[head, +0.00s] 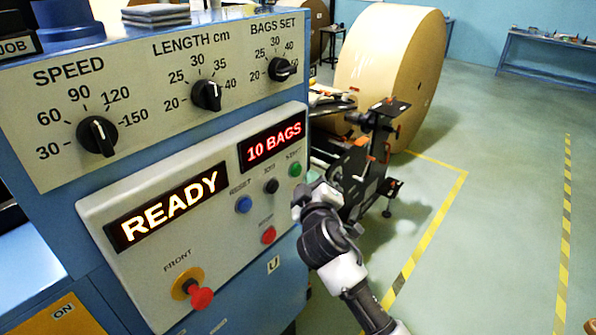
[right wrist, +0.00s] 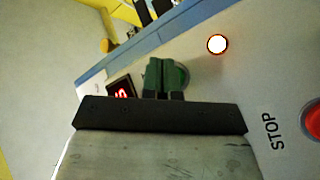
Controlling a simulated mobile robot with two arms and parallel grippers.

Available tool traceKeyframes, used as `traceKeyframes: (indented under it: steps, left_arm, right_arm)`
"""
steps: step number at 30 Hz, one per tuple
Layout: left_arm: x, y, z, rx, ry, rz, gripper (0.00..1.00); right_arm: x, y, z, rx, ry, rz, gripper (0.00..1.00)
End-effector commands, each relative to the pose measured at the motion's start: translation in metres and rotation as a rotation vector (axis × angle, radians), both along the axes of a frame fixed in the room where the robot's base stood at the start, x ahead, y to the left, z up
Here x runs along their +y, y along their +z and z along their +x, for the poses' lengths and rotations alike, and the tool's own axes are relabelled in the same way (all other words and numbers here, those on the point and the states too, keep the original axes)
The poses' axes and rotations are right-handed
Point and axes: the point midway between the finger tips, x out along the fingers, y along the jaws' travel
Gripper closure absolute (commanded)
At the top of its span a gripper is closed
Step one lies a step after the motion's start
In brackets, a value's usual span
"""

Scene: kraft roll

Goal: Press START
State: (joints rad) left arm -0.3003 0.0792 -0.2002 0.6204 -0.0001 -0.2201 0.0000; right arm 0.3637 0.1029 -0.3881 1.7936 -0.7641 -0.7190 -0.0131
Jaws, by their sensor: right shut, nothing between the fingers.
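The control panel (head: 225,225) stands at the left in the head view, with READY and 10 BAGS in lit red and orange letters. The green START button (head: 295,169) is at its upper right, with a small label above it. My right gripper (head: 302,194) is just below and in front of that button. In the right wrist view its closed, empty fingers (right wrist: 164,76) overlap the green START button (right wrist: 183,76), hiding much of it. I cannot tell whether the fingertips touch it. My left gripper is not in view.
The red STOP button (head: 268,235), blue RESET button (head: 243,204) and black button (head: 271,186) are close by. A red mushroom button (head: 201,298) sticks out lower left. A lit white lamp (right wrist: 217,44) is near the fingers. A large paper roll (head: 385,70) stands behind.

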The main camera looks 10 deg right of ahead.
Motion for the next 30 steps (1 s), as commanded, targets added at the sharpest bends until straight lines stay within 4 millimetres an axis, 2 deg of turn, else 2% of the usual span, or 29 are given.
traceKeyframes:
  steps: [30]
  left_arm:
    - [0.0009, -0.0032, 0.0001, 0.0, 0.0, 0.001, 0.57]
  right_arm:
    - [0.0057, 0.0002, 0.0072, 0.0, 0.0, 0.0, 1.0]
